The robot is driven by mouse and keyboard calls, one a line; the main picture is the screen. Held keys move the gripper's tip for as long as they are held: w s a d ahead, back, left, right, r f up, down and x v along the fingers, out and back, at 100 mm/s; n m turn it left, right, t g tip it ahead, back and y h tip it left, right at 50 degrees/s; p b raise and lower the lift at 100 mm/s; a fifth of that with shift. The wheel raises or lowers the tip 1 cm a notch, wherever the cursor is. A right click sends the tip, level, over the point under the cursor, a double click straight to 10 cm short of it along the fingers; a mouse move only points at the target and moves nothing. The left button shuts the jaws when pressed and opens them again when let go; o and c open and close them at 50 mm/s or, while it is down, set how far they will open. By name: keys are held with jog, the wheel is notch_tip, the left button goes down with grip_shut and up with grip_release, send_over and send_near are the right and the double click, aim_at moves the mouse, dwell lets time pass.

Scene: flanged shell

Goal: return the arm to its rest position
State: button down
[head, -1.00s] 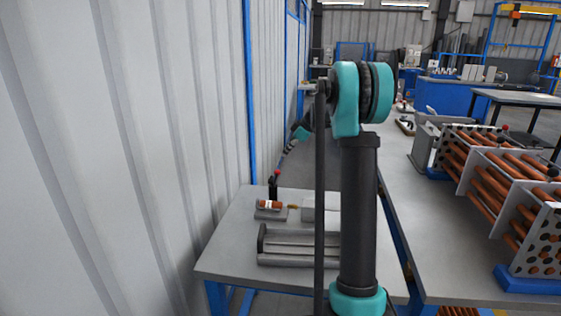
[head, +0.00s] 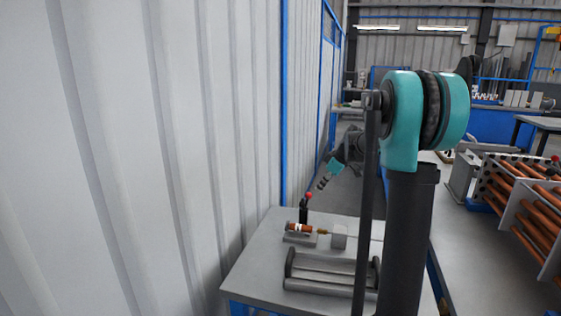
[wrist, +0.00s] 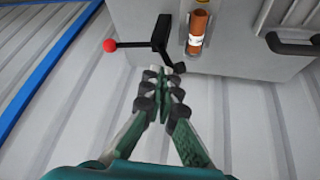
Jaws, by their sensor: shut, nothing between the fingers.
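My arm stands in front of the small table in the head view, bent over at its teal joint. My gripper (head: 323,183) hangs beyond and above the table's far edge, near the wall, with nothing in it. Part of the forearm is hidden behind my own upper arm.
On the small table (head: 258,270) a copper-coloured piece with a white band (head: 300,227) lies in a fixture beside the red-knobbed lever (head: 304,211). A grey rack (head: 325,285) stands nearer. The corrugated wall (head: 150,160) is close left. A tube bundle (head: 520,190) stands right.

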jog(key=s+f+m+h, duration=0.1)
jog(key=s+f+m, duration=0.3)
jog(key=s, duration=0.8)
jog(key=s+f+m+h, duration=0.2)
jog(key=s+f, duration=0.4)
jog(key=s, duration=0.6)
jog(key=s+f+m+h, duration=0.1)
jog(key=s+f+m, duration=0.4)
jog(key=s, duration=0.7)
jog(key=shift+s+d+f+m+h, duration=0.15)
jog(key=shift+d+f+m+h, duration=0.15)
jog(key=shift+f, duration=0.15)
